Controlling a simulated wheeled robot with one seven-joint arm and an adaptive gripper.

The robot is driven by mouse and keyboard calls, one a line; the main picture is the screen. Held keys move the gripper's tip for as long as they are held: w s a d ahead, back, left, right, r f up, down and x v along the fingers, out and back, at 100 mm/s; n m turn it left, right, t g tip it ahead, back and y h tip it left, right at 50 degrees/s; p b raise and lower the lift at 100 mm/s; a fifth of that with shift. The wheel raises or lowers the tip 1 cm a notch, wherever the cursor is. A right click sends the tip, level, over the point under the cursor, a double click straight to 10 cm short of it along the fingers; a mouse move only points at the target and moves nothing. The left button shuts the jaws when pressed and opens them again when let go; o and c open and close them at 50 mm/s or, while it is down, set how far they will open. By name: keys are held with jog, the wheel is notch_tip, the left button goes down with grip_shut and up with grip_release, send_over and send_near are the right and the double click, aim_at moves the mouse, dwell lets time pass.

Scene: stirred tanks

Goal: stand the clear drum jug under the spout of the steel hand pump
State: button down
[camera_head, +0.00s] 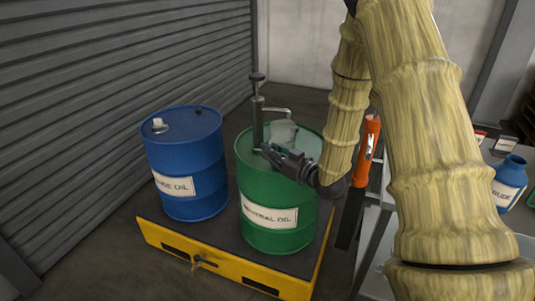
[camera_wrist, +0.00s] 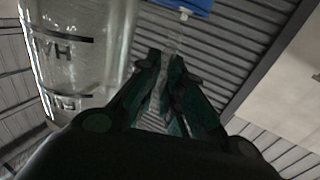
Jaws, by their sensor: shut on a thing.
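The clear drum jug (camera_head: 284,133) is over the green drum's top in the head view, right beside the steel hand pump (camera_head: 258,122). The pump's spout (camera_head: 279,110) reaches right, and its end appears just above the jug. I cannot tell whether the jug's base touches the drum top. In the wrist view the jug (camera_wrist: 85,50) fills the upper left, with dark markings on its wall. My gripper (camera_head: 268,151) is low at the jug's near side. In the wrist view my gripper (camera_wrist: 165,75) is shut on a thin clear part, apparently the jug's handle.
The green drum (camera_head: 270,215) and a blue drum (camera_head: 185,165) stand on a yellow-edged pallet (camera_head: 215,263). An orange flashlight-like thing (camera_head: 368,150) is right of my forearm. A blue bottle (camera_head: 508,182) stands on a bench at far right. A ribbed shutter (camera_head: 90,90) is left.

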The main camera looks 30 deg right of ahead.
jog(key=shift+w+d+f, duration=0.2)
jog(key=shift+w+d, duration=0.35)
jog(key=shift+d, duration=0.35)
jog(key=shift+w+d+f, duration=0.15)
jog(key=shift+w+d, duration=0.35)
jog(key=shift+d, duration=0.35)
jog(key=shift+f, duration=0.55)
jog(key=c, duration=1.5)
grip_release()
jog(key=shift+v, duration=4.05)
